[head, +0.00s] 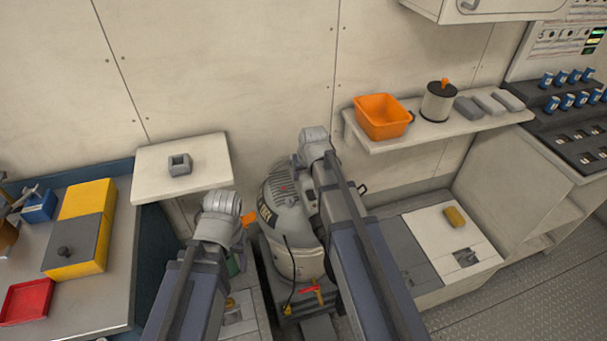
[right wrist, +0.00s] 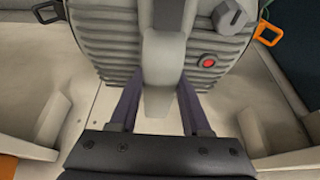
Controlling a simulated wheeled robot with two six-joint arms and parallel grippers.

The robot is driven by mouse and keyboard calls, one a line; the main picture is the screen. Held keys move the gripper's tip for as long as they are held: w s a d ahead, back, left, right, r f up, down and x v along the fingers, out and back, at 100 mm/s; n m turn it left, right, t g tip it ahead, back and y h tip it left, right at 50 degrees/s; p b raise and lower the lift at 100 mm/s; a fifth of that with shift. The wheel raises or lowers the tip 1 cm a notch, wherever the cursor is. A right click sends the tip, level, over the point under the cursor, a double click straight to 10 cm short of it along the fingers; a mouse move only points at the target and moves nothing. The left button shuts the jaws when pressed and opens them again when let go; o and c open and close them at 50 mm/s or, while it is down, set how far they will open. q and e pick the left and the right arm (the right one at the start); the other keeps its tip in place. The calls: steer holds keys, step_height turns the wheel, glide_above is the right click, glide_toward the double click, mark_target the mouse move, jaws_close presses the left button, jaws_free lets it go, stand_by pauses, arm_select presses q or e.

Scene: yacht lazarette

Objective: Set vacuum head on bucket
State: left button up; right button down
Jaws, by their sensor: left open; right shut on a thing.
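The grey ribbed vacuum head (head: 283,188) is in the middle of the head view, directly above the light grey bucket (head: 296,260). I cannot tell whether the head rests fully on the rim. In the right wrist view the vacuum head (right wrist: 110,40) shows a red button and a grey knob. My right gripper (right wrist: 160,108) is shut on its upright handle. An orange latch (head: 249,218) sticks out at the left side and a dark latch (head: 363,188) at the right. My left gripper (head: 236,236) is open beside the bucket's left side, its fingers mostly hidden.
A workbench (head: 120,290) with a yellow box (head: 88,200) and red tray (head: 25,301) stands left. A small shelf (head: 213,172) holds a grey block. The right shelf (head: 445,130) carries an orange bin (head: 382,117) and a canister (head: 438,101). A hose and red fitting lie before the bucket.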

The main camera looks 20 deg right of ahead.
steer(key=shift+c, duration=1.4)
jaws_free()
steer(key=shift+r, duration=0.1)
steer(key=p+v, duration=0.7)
steer(key=shift+s+r, duration=0.25)
steer(key=shift+r, duration=0.1)
steer(key=shift+a+f, duration=0.1)
steer(key=s+a+n+g, duration=0.1)
steer(key=s+a+g, duration=0.1)
steer(key=s+a, duration=0.4)
steer(key=s+a+f+n+g+h, duration=0.1)
steer(key=s+a, duration=0.6)
steer(key=s, duration=0.8)
steer(key=shift+f+n+g+h, duration=0.3)
steer(key=shift+n+g, duration=0.4)
steer(key=shift+g, duration=0.2)
